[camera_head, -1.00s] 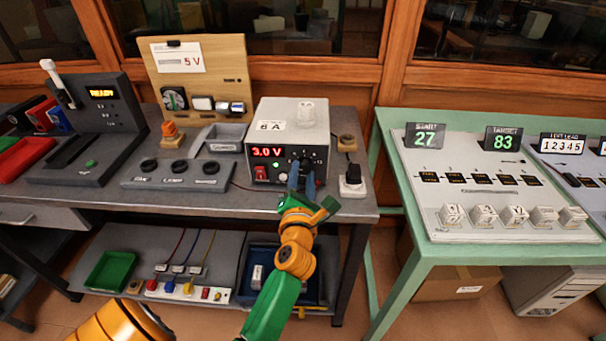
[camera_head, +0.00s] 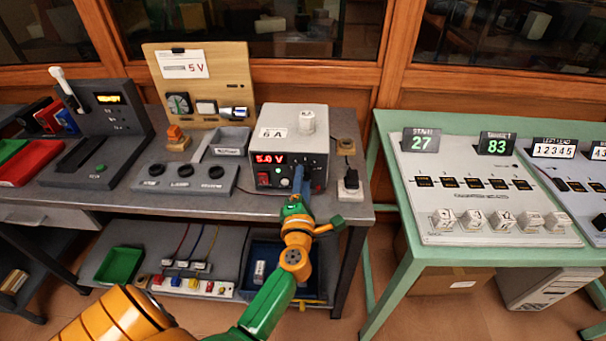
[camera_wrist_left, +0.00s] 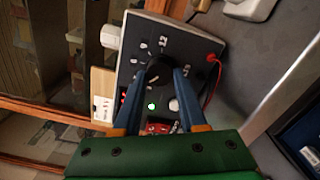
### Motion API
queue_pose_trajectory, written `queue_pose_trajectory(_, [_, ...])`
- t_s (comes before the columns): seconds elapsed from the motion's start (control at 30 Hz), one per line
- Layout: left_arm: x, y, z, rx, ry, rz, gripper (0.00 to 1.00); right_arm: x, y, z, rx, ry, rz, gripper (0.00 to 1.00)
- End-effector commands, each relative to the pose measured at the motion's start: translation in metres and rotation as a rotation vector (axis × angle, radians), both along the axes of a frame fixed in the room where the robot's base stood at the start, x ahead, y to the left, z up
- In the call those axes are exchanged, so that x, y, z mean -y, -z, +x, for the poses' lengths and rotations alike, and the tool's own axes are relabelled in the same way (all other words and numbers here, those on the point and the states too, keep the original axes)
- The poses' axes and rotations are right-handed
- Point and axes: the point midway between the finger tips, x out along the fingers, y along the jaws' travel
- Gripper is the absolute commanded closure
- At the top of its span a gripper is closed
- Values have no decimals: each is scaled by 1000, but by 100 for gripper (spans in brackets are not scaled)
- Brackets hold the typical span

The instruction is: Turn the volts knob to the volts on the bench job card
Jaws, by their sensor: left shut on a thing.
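The power supply (camera_head: 274,142) is a light grey box with a dark front on the bench. Its red display (camera_head: 270,159) reads 5.0 V. The bench job card (camera_head: 183,64) on the wooden board reads 5 V. My left gripper (camera_head: 301,180) is at the right of the supply's front. In the left wrist view its two blue fingers (camera_wrist_left: 157,88) are shut on the black volts knob (camera_wrist_left: 157,73), one on each side. In the head view the gripper mostly hides the knob. My right gripper is not in view.
A red switch (camera_head: 263,179) is on the supply front, left of the gripper. A white plug (camera_head: 351,182) stands right of the supply. A grey panel with several black knobs (camera_head: 184,171) lies to the left. A green table (camera_head: 385,150) stands at the right.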

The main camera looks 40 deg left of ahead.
Motion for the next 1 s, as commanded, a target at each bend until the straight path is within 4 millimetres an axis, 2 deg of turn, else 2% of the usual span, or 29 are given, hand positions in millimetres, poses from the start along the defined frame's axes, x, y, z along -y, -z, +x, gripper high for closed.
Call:
queue_pose_trajectory(0.03, [0, -4, 0, -14, 0, 24, 100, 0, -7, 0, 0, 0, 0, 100])
queue_pose_trajectory(0.33, [-1, -3, 0, -85, -1, 144, 100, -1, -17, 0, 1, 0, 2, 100])
queue_pose_trajectory(0.97, [-1, -2, 0, -107, -2, 181, 100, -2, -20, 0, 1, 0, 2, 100])
queue_pose_trajectory(1.0, [-1, -2, 0, -107, -2, 181, 48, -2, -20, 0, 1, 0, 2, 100])
